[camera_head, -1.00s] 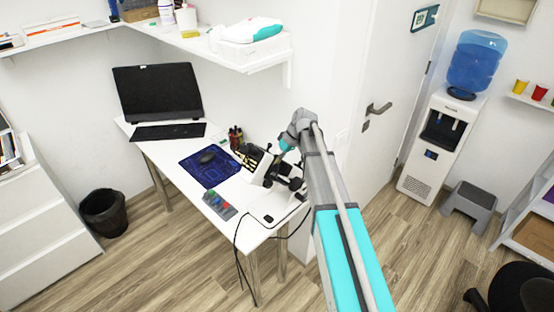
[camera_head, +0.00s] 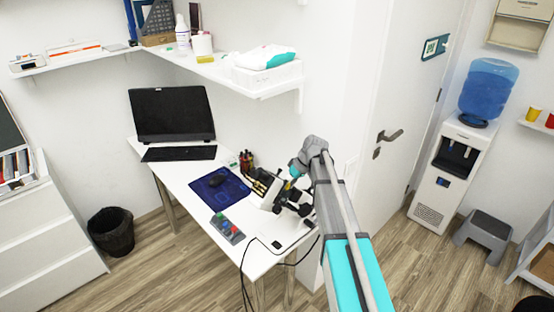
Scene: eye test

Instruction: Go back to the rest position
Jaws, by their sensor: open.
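My arm reaches from the lower right over the right end of the white desk (camera_head: 187,174). My gripper (camera_head: 282,203) is at the end of the arm, dark and small in this view, and open. It is close to a black-and-white holder or device (camera_head: 262,187) on the desk, and I cannot tell whether they touch. I see nothing clearly held between the fingers.
A control box with coloured buttons (camera_head: 228,229), a blue mouse pad (camera_head: 219,188) and a pen cup (camera_head: 246,161) are near. A shelf (camera_head: 270,90) hangs above the desk. A door (camera_head: 385,110) and water dispenser (camera_head: 455,170) stand right. Floor in front is open.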

